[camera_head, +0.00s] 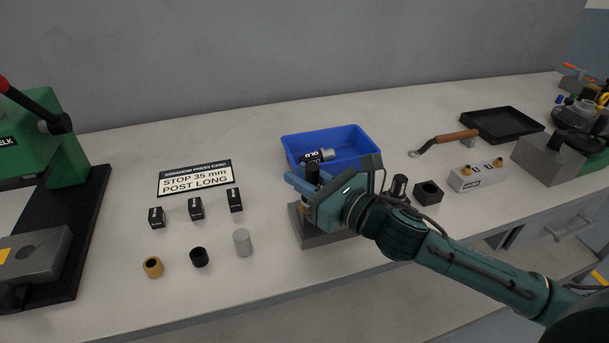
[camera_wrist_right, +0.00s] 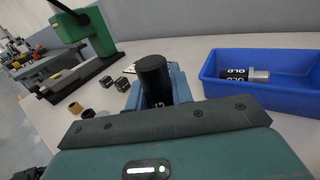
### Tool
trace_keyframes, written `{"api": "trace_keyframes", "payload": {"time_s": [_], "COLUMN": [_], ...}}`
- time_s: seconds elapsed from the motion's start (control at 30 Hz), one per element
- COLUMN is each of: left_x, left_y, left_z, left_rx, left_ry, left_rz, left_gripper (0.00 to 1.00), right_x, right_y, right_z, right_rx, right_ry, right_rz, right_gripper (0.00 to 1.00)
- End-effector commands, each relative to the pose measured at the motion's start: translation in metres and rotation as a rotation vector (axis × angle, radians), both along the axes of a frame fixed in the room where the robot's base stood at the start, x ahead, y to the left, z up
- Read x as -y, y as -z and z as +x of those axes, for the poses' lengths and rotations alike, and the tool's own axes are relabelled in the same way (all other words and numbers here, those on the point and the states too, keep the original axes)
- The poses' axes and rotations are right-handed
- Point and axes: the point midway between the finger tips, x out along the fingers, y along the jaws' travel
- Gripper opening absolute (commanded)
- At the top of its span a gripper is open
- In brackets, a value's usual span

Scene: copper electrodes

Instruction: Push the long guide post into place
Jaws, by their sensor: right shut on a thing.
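My right gripper (camera_head: 304,184) is shut on a dark upright post (camera_head: 312,173), near the middle of the bench. In the right wrist view the black cylindrical post (camera_wrist_right: 153,78) stands between the fingers, with part of a pale marking showing. Below the gripper is a grey metal block (camera_head: 318,240). A brassy part (camera_head: 305,203) shows between the gripper and the block. The gripper hides the lower post, so I cannot tell how deep it sits. My left gripper is not in view.
A blue bin (camera_head: 355,136) holding a part marked OLD stands just behind. A card (camera_head: 195,178) reads STOP 35 mm, POST LONG. Small black blocks (camera_head: 196,208) and a grey cylinder (camera_head: 242,242) stand left. A green press (camera_head: 45,135) is far left. A black square block (camera_head: 428,193) is right.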

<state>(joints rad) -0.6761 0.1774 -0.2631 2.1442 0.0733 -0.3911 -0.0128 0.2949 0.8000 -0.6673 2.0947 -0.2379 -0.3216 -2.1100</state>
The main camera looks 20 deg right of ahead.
Motion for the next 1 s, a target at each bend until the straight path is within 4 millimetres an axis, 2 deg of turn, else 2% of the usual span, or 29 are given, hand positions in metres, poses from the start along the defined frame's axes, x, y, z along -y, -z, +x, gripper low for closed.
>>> {"api": "trace_keyframes", "payload": {"time_s": [0.6,0.63,0.93,1.0], "left_x": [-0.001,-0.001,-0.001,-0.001], "left_y": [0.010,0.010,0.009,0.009], "left_z": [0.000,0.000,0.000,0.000], "left_rx": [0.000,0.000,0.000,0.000], "left_ry": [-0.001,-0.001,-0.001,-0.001], "left_rz": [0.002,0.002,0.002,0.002], "left_gripper": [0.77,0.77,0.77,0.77], "right_x": [0.000,0.000,0.000,0.000], "right_y": [0.011,0.011,0.011,0.011], "right_z": [0.000,0.000,0.000,0.000], "right_rx": [0.003,0.004,0.002,0.001], "right_ry": [-0.001,-0.001,0.000,0.000], "right_rz": [0.001,0.001,0.001,0.001], "right_gripper": [0.00,0.23,0.48,0.48]}}
